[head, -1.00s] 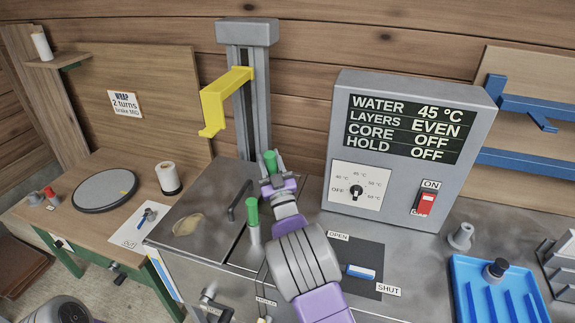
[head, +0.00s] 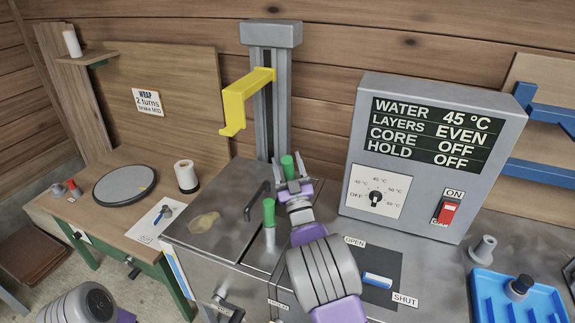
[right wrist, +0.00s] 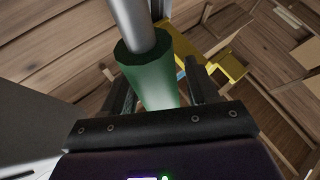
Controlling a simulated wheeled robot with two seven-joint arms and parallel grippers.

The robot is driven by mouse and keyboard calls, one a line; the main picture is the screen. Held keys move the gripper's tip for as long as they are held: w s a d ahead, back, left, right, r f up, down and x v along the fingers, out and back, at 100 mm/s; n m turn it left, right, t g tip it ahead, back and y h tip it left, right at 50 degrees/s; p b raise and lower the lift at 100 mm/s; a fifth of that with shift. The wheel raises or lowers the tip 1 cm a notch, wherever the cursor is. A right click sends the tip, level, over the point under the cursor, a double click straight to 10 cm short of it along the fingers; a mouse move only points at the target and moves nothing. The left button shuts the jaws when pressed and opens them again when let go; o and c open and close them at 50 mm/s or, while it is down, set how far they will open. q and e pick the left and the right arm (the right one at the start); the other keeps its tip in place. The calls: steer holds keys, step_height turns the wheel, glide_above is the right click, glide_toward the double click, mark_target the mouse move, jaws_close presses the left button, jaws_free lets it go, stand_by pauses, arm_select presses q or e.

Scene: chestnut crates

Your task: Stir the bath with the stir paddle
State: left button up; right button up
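Two upright green handles show in the head view. The rear green handle (head: 287,166) stands between the fingers of my right gripper (head: 292,170). In the right wrist view this handle (right wrist: 150,80) has a grey shaft and sits between the two dark fingers, with a gap visible on the right. The gripper looks open around it. The front green handle (head: 268,212) stands on a pale shaft, apart from the gripper. I cannot tell which is the stir paddle. The bath unit (head: 215,240) has a dark metal top with a bar handle; I cannot see water. My left gripper is out of view.
A grey control box (head: 430,150) reads water 45 °C, layers even, core off, hold off. A yellow bracket (head: 245,95) juts from a grey column (head: 270,90) behind the bath. A blue tray (head: 500,300) is at the right. A wrapping table (head: 110,170) is at the left.

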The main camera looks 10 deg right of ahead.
steer(key=shift+f, duration=0.1)
steer(key=shift+s+f, duration=0.1)
steer(key=shift+s, duration=0.15)
steer(key=s+d+p, duration=0.1)
steer(key=s+p, duration=0.1)
steer(key=s, duration=1)
steer(key=shift+s+f, duration=0.15)
steer(key=shift+s, duration=0.1)
